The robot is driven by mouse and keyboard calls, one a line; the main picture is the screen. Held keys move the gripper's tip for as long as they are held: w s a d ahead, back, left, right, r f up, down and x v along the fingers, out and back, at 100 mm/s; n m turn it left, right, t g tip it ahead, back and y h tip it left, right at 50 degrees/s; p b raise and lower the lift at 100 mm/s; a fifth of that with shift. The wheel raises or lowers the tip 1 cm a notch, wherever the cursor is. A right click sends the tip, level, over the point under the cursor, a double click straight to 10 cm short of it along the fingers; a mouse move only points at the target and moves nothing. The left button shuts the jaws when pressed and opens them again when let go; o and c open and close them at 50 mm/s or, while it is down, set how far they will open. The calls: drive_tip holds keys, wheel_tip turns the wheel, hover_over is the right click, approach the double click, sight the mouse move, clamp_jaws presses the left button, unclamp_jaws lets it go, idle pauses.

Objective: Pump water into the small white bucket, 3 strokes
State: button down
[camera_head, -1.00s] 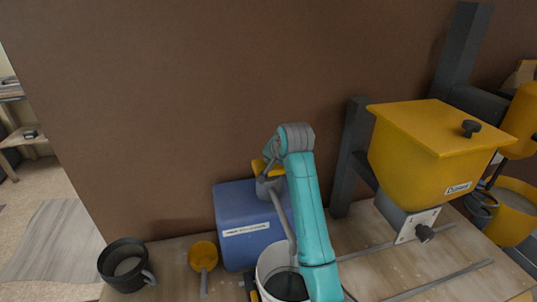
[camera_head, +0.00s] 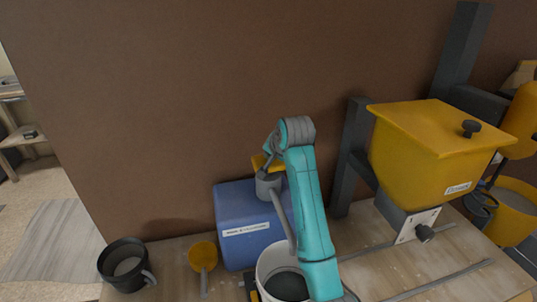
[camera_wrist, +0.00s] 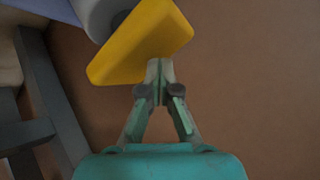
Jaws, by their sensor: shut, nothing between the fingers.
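The blue water container (camera_head: 238,213) stands against the brown wall and bears a label on its front. On top is a grey pump neck (camera_head: 268,185) with a yellow pump head (camera_head: 262,162). In the wrist view the yellow pump head (camera_wrist: 135,45) is large, and my gripper (camera_wrist: 160,68) is shut with its fingertips at the head's lower edge. Whether they touch it is not clear. The small white bucket (camera_head: 265,262) stands in front of the container, partly hidden by my teal arm. Its inside looks dark grey; I cannot tell the water level.
A yellow hopper (camera_head: 425,150) on a dark frame is at the right, with rails (camera_head: 440,279) on the bench below. The brown wall is close behind.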

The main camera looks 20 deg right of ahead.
drive_tip(key=shift+r, duration=1.85)
drive_tip(key=shift+r, duration=2.5)
wheel_tip(320, 180, up, 4)
drive_tip(key=shift+f, duration=0.1)
drive_tip(key=shift+f, duration=0.15)
drive_tip(key=shift+f, duration=4.25)
drive_tip(key=shift+f, duration=0.1)
